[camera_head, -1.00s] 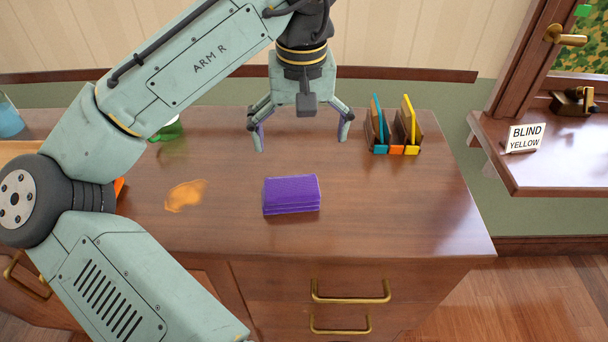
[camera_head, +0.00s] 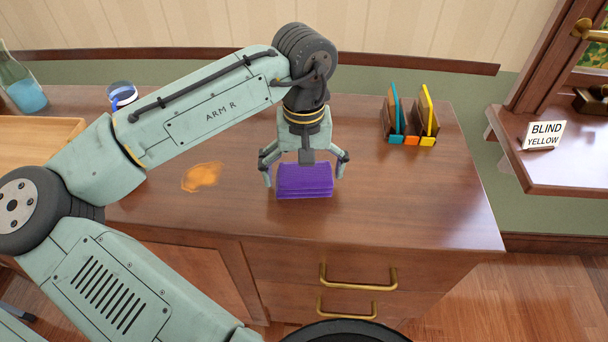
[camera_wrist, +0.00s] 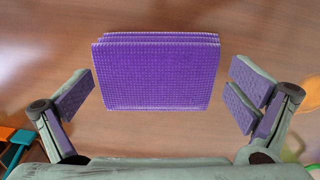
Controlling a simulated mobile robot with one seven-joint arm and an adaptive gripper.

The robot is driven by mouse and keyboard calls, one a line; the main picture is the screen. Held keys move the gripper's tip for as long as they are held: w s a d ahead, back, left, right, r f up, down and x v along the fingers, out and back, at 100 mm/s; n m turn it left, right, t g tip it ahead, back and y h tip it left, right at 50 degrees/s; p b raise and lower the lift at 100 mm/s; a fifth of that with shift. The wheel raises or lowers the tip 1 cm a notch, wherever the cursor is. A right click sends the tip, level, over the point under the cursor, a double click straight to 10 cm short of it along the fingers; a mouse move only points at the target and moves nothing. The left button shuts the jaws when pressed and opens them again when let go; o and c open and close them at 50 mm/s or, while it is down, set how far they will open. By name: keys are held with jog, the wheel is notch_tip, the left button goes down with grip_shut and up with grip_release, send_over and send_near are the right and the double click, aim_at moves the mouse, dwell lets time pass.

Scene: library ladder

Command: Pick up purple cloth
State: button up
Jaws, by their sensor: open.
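The purple cloth (camera_head: 304,184) is a folded stack of a few layers lying on the wooden counter, near its front edge. My gripper (camera_head: 304,180) is open, with its fingers to the left and right of the cloth in the head view. In the wrist view the cloth (camera_wrist: 157,72) lies in the upper middle, and the purple-padded fingers of my gripper (camera_wrist: 160,105) stand apart from it on both sides. The gripper's middle part hides some of the cloth's far side in the head view. I cannot tell the exact height of the fingertips above the counter.
An orange spill (camera_head: 202,176) lies left of the cloth. A wooden holder (camera_head: 411,122) with coloured cards or files stands at the back right. A wooden tray (camera_head: 35,133), a bottle (camera_head: 24,92) and a blue-rimmed cup (camera_head: 122,95) are at the left.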

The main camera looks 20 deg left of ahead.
jog(key=shift+f, duration=0.1)
jog(key=c, duration=1.1)
